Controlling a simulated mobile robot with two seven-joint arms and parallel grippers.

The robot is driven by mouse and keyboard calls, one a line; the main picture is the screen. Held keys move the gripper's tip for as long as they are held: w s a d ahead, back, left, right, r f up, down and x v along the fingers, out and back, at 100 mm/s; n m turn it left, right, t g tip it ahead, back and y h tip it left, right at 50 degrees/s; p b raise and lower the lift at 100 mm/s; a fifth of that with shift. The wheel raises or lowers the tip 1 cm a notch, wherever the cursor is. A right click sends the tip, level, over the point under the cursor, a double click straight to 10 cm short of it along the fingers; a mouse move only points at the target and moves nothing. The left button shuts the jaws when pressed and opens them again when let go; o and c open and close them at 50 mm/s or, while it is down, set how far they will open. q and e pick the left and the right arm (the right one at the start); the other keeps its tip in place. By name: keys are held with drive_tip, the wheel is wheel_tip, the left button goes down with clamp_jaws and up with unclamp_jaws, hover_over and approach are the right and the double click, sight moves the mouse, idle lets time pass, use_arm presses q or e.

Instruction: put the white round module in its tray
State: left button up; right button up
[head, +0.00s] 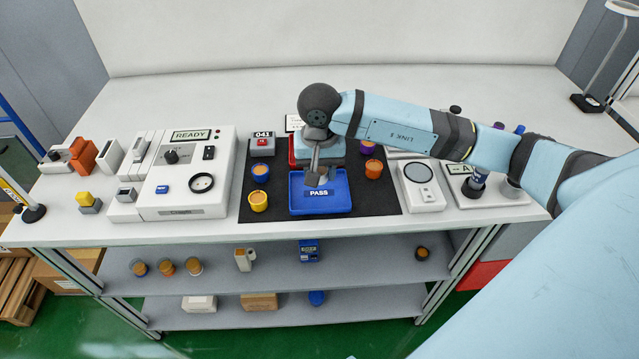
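My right arm comes in from the right, and its gripper (317,179) points down over the blue tray (338,206) marked PASS. The fingers are small and seen from above, and I cannot tell whether they are open or shut, or whether they hold anything. A red tray (292,152) behind the blue one is mostly hidden by the gripper. I do not clearly see a white round module; the gripper may hide it. On the dark mat stand a yellow module (258,201), a blue one (261,172), an orange one (374,169) and a purple one (367,148). My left gripper is not in view.
A white machine (186,178) with a READY display stands left of the mat (390,202). A white device with a round dark plate (419,184) stands to the right. A small box marked 041 (263,143) is at the mat's back left. Shelves below hold several small items.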

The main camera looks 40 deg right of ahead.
sight(319, 196)
wheel_tip(319, 196, down, 4)
drive_tip(key=shift+f, duration=0.2)
drive_tip(key=shift+f, duration=0.1)
drive_tip(key=o, duration=0.5)
drive_tip(key=shift+f, duration=0.1)
drive_tip(key=o, duration=0.5)
drive_tip(key=shift+r, duration=0.2)
